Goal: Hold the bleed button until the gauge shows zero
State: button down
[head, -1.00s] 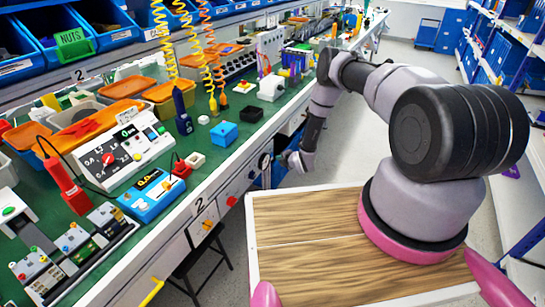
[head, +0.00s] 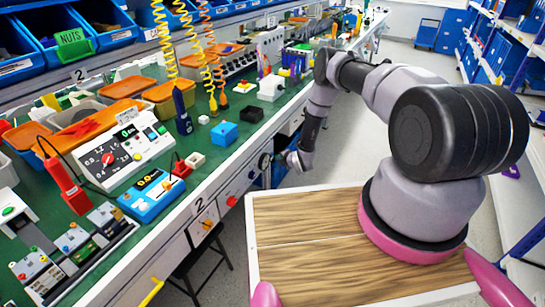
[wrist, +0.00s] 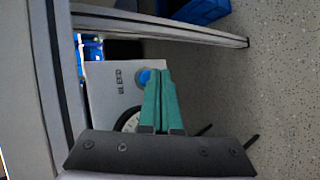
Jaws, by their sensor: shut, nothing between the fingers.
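A round blue button (wrist: 143,77) sits on a light grey panel (wrist: 103,85) in the wrist view, near small dark lettering. A round white gauge (wrist: 129,120) with a dark rim is below it, partly hidden by my fingers, so its needle cannot be read. The gauge also shows small on the bench front in the head view (head: 264,161). My gripper (wrist: 159,74) has teal fingers shut together and empty. The fingertips are just right of the blue button and overlap its edge; I cannot tell whether they touch it.
The bench front (head: 231,192) carries knobs and drawers. On the green top are a white multimeter-like box (head: 122,150), a blue instrument (head: 152,195) and orange-lidded bins. The aisle floor (wrist: 240,70) to the right of my gripper is clear.

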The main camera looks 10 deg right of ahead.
jog(key=shift+w+a, duration=0.3)
jog(key=shift+a, duration=0.2)
dwell(1.9)
jog(key=shift+d, duration=0.1)
dwell(1.2)
jog(key=shift+s+d, duration=0.5)
jog(key=shift+d, duration=0.1)
jog(key=shift+d, duration=0.1)
jog(key=s+d, duration=0.1)
jog(key=d, duration=0.1)
jog(key=s+d, duration=0.2)
dwell(0.4)
